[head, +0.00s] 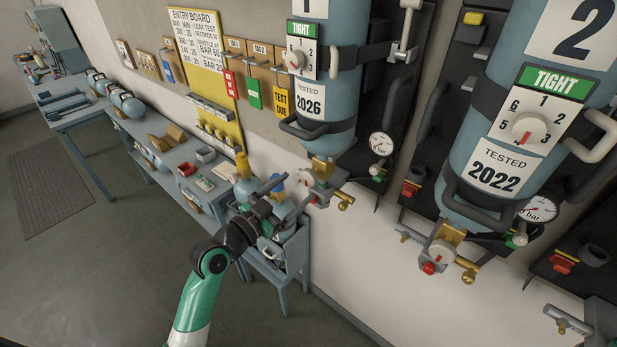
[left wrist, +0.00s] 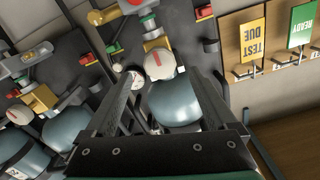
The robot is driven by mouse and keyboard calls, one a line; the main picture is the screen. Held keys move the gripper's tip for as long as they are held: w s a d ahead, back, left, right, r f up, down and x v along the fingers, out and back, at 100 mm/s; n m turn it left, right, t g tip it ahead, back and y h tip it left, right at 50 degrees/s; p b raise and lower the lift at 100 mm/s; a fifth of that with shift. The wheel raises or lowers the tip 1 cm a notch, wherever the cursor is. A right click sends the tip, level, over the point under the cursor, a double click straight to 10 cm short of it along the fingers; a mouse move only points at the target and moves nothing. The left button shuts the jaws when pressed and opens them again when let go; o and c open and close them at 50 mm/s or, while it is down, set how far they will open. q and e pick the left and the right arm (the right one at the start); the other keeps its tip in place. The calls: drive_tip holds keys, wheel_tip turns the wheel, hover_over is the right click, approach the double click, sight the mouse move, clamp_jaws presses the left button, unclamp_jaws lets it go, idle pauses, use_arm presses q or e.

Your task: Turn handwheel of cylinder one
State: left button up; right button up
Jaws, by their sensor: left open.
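Cylinder one (head: 325,90) is the blue cylinder marked "1" and "TESTED 2026", held on a dark wall rack. At its lower end is a brass valve with a pale round handwheel (head: 306,179) bearing a red mark. My left gripper (head: 279,197) is open just to the left of this handwheel, empty. In the left wrist view the handwheel (left wrist: 165,66) shows between the two spread fingers, beyond their tips, with the blue cylinder body (left wrist: 175,102) behind it. I see no contact between fingers and handwheel. My right gripper is not in view.
Cylinder two (head: 480,130) hangs to the right with its own valve (head: 440,252). A gauge (head: 381,144) sits beside cylinder one's valve. Below my left gripper is a blue crate (head: 285,250) with cylinders.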

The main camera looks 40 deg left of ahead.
sight(306, 179)
use_arm(q)
drive_tip(key=w, duration=0.6)
drive_tip(key=shift+a, duration=0.2)
drive_tip(key=c, duration=1.4)
drive_tip(key=shift+o, duration=0.2)
drive_tip(key=shift+n, duration=0.3)
drive_tip(key=n+p, duration=0.1)
drive_tip(key=n, duration=0.4)
drive_tip(key=shift+a+r, duration=0.1)
drive_tip(key=n+p, duration=0.2)
drive_tip(key=n, duration=0.4)
drive_tip(key=shift+n, duration=0.3)
drive_tip(key=o, duration=1.4)
drive_tip(key=shift+c, duration=0.2)
